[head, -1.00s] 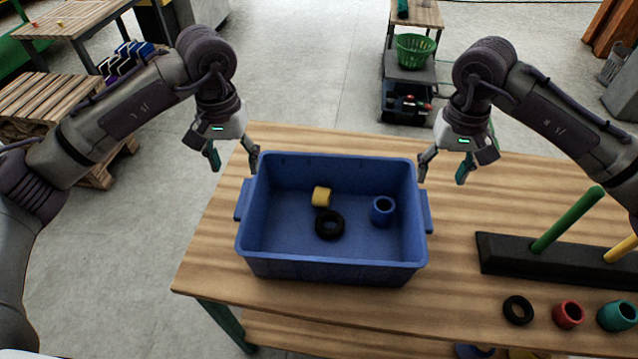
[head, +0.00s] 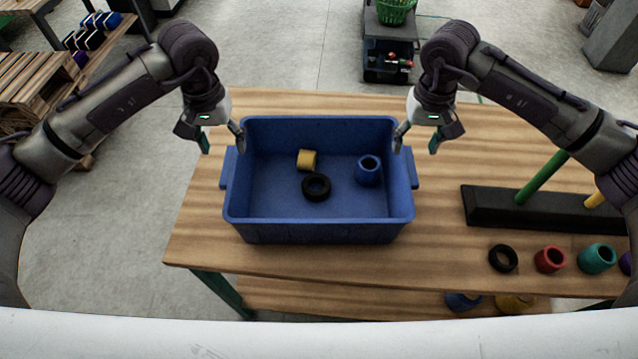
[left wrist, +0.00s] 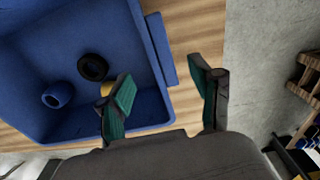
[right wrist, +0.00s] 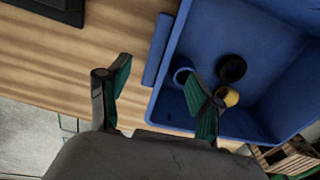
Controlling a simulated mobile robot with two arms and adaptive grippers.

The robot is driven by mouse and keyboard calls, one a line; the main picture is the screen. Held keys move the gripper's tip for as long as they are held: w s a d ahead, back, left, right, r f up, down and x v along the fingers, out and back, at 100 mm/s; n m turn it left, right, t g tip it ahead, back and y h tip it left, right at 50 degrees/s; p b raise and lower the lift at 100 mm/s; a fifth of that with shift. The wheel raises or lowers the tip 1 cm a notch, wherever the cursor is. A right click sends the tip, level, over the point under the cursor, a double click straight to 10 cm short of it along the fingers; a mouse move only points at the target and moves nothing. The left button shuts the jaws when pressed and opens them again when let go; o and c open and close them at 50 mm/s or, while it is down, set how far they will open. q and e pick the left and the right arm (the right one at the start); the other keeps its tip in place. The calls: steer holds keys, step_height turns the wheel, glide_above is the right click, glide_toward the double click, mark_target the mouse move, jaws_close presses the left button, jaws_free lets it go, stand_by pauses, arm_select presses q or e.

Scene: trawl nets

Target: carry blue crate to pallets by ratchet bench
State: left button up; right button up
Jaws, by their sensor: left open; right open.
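The blue crate (head: 318,230) stands upright on the wooden bench. Inside it lie a yellow ring (head: 307,159), a black ring (head: 316,186) and a blue ring (head: 368,170). My left gripper (head: 222,143) is open at the crate's left wall near the far corner. In the left wrist view, its fingers (left wrist: 165,95) are on either side of the crate's side wall and handle ledge. My right gripper (head: 416,143) is open at the crate's right wall near the far corner. In the right wrist view, its fingers (right wrist: 155,95) likewise straddle that wall. Contact cannot be told.
The wooden bench (head: 440,265) also bears a black peg stand (head: 490,208) and several loose rings, including a red one (head: 550,260). Pallets (head: 35,90) are stacked at the left. A dark cart with a green basket (head: 393,10) stands behind. Grey floor lies open between them.

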mark_target(230, 164)
arm_select(q)
step_height(230, 164, down, 7)
steer(key=shift+f, duration=0.2)
arm_select(e)
step_height(230, 164, down, 7)
steer(key=shift+f, duration=0.2)
arm_select(q)
jaws_close()
arm_select(e)
jaws_close()
arm_select(q)
steer(key=shift+r, duration=0.1)
arm_select(e)
steer(key=shift+r, duration=0.1)
